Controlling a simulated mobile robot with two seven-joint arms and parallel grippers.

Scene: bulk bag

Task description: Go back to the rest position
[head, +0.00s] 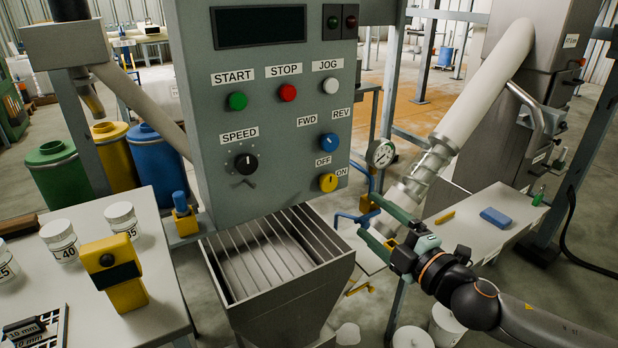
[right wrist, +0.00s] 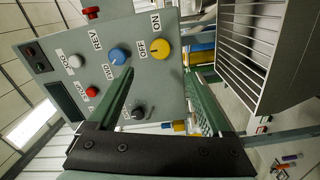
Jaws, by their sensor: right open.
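My right gripper (head: 378,222) is at the right of the hopper in the head view, its two green fingers spread apart and nothing between them. In the right wrist view its fingers (right wrist: 165,105) reach toward the grey control panel (right wrist: 110,60). The control panel (head: 268,130) carries green, red and white buttons, a black speed knob (head: 246,163), a blue FWD/REV knob (head: 329,141) and a yellow OFF/ON knob (head: 328,182). The gripper looks apart from the panel. My left gripper does not show.
A hopper with a bar grate (head: 270,255) stands below the panel. A left table (head: 165,290) holds white jars and a yellow device (head: 114,273). A right table (head: 478,235) holds a blue block (head: 496,217). A slanted pipe (head: 485,90) and gauge (head: 381,153) are close behind my right gripper.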

